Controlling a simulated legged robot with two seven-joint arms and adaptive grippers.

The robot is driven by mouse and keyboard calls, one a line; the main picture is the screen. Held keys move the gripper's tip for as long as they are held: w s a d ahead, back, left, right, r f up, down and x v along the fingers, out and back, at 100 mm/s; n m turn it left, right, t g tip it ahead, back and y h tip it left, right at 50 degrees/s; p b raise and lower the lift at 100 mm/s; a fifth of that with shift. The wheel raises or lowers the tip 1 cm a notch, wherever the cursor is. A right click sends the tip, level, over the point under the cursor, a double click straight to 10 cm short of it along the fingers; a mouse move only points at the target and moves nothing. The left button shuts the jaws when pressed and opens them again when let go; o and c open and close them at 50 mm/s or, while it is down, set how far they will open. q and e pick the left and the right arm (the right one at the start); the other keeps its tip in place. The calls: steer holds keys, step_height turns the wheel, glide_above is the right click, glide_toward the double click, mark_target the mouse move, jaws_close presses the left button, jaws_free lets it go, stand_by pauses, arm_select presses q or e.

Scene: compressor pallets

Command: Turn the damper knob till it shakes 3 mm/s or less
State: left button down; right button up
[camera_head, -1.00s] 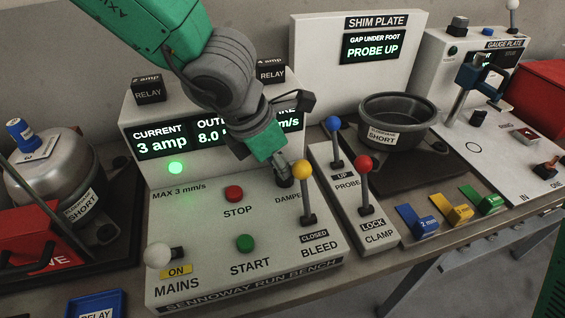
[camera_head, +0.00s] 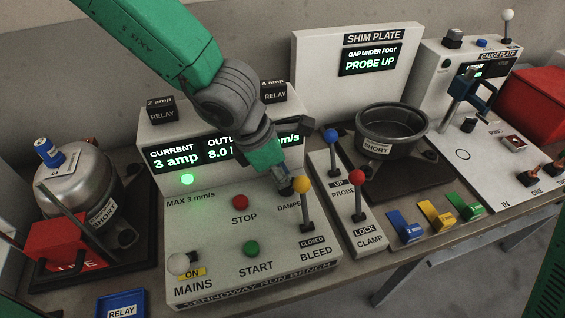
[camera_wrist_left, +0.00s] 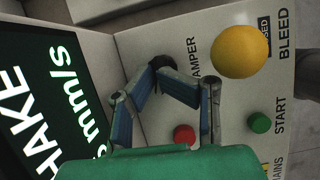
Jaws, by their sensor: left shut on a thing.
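The white run bench (camera_head: 215,270) stands in the middle of the head view. Its damper knob, dark and small, is by the label "DAMPER" (camera_head: 288,207), mostly hidden by my left gripper (camera_head: 284,186). In the left wrist view, the fingers of my left gripper (camera_wrist_left: 163,68) close around the dark damper knob (camera_wrist_left: 160,62). The screen (camera_head: 174,156) reads "CURRENT 3 amp" and an "OUT..." value starting 8.0. My arm covers the shake number in the head view; in the left wrist view the shake screen (camera_wrist_left: 45,100) shows "mm/s", its number partly cut off. My right gripper is not in view.
A yellow-knobbed bleed lever (camera_head: 304,195) stands close beside the gripper. Red stop (camera_head: 240,202) and green start (camera_head: 251,248) buttons lie nearby. A green lamp (camera_head: 187,179) is lit. "MAX 3 mm/s" is printed below it. The probe lever (camera_head: 332,145) and clamp lever (camera_head: 358,190) stand to the right.

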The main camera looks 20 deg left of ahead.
arm_select(q)
steer(key=shift+d+r, duration=0.1)
steer(key=shift+d, duration=0.05)
steer(key=c, duration=1.8)
jaws_free()
step_height(320, 180, up, 10)
steer(key=shift+w+f, duration=0.1)
